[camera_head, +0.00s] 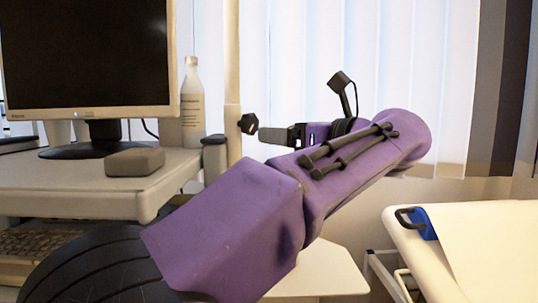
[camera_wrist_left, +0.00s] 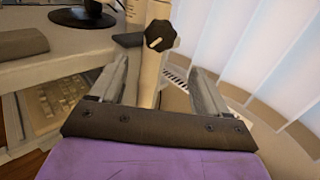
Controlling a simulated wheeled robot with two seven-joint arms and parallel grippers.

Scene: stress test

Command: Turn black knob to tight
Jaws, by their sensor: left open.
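The black knob (camera_head: 249,124) sits on an upright cream pole (camera_head: 233,75) in the head view, beside the desk. In the left wrist view the knob (camera_wrist_left: 161,36) shows a lobed rim and a pale line across its face, on the pole ahead of the jaws. My left gripper (camera_head: 270,135) points left toward the knob from its right side, with a small gap. In the left wrist view my left gripper (camera_wrist_left: 158,85) is open and empty, its two fingers spread below the knob in the picture. My right gripper is not in view.
A desk (camera_head: 110,192) at left bears a monitor (camera_head: 85,55), a white bottle (camera_head: 192,98) and a grey block (camera_head: 134,162). A keyboard (camera_wrist_left: 58,100) lies on a lower shelf. A cream bed or table (camera_head: 425,245) with a blue clip stands at right. Blinds hang behind.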

